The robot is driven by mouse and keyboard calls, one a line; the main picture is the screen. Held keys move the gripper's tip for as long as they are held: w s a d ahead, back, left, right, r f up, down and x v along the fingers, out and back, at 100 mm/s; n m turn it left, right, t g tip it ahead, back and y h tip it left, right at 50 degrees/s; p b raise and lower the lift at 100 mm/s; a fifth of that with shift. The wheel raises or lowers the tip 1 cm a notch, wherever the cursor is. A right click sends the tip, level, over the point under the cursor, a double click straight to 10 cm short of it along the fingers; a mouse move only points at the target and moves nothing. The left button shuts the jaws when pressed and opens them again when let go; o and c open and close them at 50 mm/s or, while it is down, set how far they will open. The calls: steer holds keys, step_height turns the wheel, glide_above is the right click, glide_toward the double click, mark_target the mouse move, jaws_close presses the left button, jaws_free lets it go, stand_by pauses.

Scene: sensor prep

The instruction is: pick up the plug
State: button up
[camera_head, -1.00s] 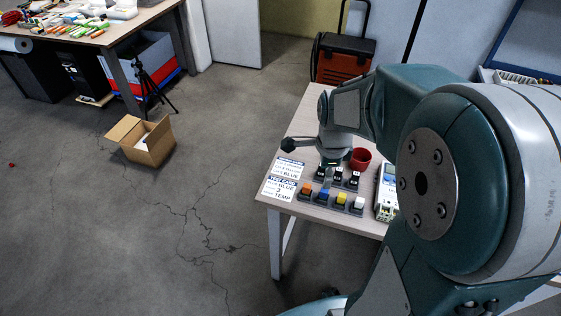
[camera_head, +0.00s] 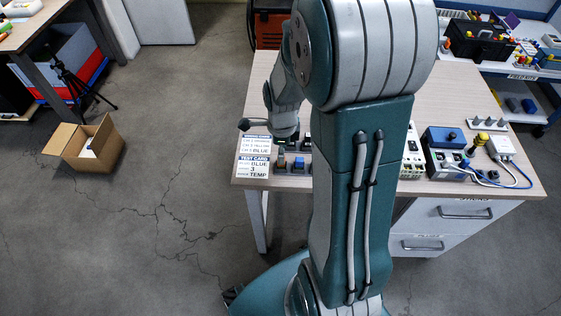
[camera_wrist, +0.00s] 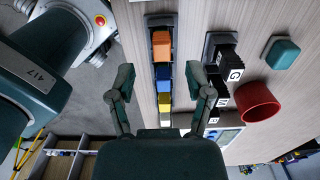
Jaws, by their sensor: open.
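Several coloured plug-like blocks stand in a row in a dark rack (camera_wrist: 152,21). In the wrist view they are an orange one (camera_wrist: 161,46), a blue one (camera_wrist: 164,76) and a yellow one (camera_wrist: 164,102); the blue one (camera_head: 299,163) also shows in the head view. Which one is the plug I cannot tell for certain. My gripper (camera_wrist: 160,76) is open and empty, its fingers on either side of the row near the blue block, apparently above it. In the head view my arm hides much of the row and the fingertips.
Black lettered blocks (camera_wrist: 229,68) stand in a second rack, beside a red cup (camera_wrist: 258,102) and a teal block (camera_wrist: 283,52). Printed cards (camera_head: 254,167) lie at the table's left edge. Devices with cables (camera_head: 444,140) stand on the right. An open carton (camera_head: 88,150) sits on the floor.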

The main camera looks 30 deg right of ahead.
steer(key=f, duration=0.4)
steer(key=shift+w+f, duration=0.2)
jaws_close()
steer(key=shift+r, duration=0.2)
